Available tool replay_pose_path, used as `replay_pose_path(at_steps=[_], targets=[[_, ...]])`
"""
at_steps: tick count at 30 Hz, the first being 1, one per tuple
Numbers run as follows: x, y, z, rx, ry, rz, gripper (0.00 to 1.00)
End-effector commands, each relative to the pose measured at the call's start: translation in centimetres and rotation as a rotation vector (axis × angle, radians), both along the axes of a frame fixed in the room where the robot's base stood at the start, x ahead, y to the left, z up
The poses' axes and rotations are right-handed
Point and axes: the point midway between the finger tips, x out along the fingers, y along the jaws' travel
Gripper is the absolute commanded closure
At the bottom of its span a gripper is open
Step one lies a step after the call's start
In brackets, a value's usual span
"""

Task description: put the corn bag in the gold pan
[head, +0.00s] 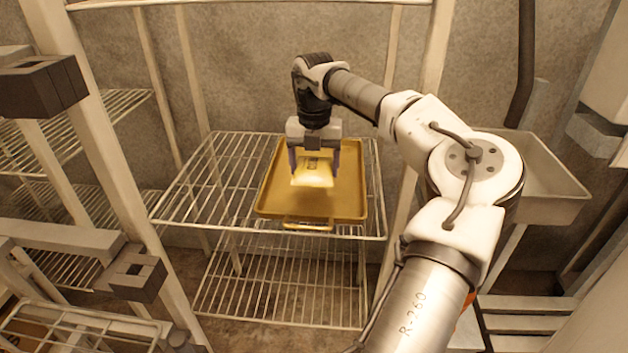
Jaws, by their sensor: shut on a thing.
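The gold pan (345,200) is a shallow rectangular tray on the upper wire shelf in the middle of the head view. The corn bag (313,178) is a small pale yellow bag with a dark mark on it. My gripper (314,170) points down over the pan and is shut on the top of the corn bag. The bag hangs within the pan's outline in the picture. I cannot tell whether its bottom touches the pan. The gripper hides the pan's back part.
The wire shelf (195,195) has bare room left of the pan. A lower wire shelf (280,285) is empty below. Upright posts (95,150) stand at the left. A grey metal basin (550,185) is at the right, behind my arm. A concrete wall (240,60) closes the back.

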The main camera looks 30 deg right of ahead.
Motion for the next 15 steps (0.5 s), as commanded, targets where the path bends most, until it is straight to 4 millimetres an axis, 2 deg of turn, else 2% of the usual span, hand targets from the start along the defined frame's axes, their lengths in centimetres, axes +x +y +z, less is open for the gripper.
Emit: replay_pose_path(at_steps=[9,15], targets=[[0.0,0.0,-4.4,0.001,0.001,0.0,0.59],[0.0,0.0,-4.6,0.0,-0.001,0.0,0.59]])
